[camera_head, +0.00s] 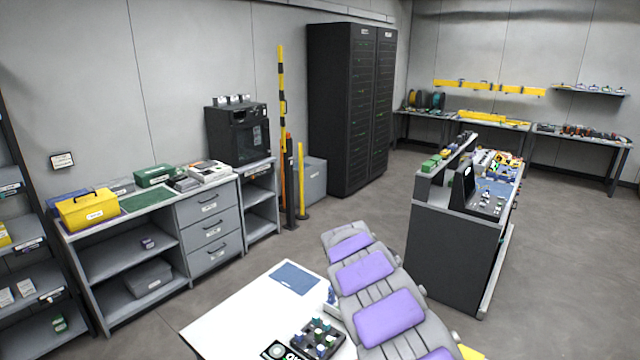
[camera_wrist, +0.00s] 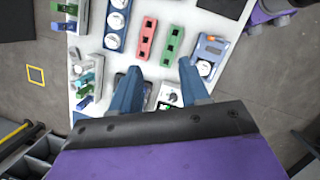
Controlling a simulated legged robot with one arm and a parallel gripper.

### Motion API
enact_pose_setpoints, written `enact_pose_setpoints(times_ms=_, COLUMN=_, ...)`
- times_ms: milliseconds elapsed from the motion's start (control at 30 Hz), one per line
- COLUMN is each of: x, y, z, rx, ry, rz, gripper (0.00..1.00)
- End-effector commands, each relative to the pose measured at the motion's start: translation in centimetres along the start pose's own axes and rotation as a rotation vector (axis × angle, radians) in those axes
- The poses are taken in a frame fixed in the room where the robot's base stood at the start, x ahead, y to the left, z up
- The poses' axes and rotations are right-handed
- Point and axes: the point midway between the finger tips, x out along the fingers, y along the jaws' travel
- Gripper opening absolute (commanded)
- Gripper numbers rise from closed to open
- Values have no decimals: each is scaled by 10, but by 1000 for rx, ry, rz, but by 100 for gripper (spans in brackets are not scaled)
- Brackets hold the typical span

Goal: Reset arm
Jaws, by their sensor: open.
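My arm (camera_head: 375,290), grey with purple pads, reaches up from the bottom of the head view beside a white table (camera_head: 230,310). My gripper (camera_wrist: 160,68) shows in the wrist view as two blue fingers spread apart, with nothing held between them. It is above a white work surface (camera_wrist: 133,42). A small device with a dark knob (camera_wrist: 171,98) shows in the gap between the fingers, partly hidden by my wrist. I cannot make out the gripper in the head view.
In the wrist view, a red block (camera_wrist: 147,38), a green block (camera_wrist: 172,44) and a blue holder (camera_wrist: 115,22) lie beyond my fingers. Small coloured parts (camera_wrist: 82,80) are at left. In the head view, a dark workbench (camera_head: 450,250) stands right of my arm, with open floor (camera_head: 560,250) beyond.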

Motion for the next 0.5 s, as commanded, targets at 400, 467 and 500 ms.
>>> enact_pose_setpoints(times_ms=400, x=-55, y=-96, z=105, rx=568, ry=-39, rz=-38, gripper=45)
enact_pose_setpoints(times_ms=467, x=-58, y=-115, z=115, rx=641, ry=-37, rz=-52, gripper=45)
enact_pose_setpoints(times_ms=500, x=-62, y=-127, z=120, rx=688, ry=-31, rz=-58, gripper=45)
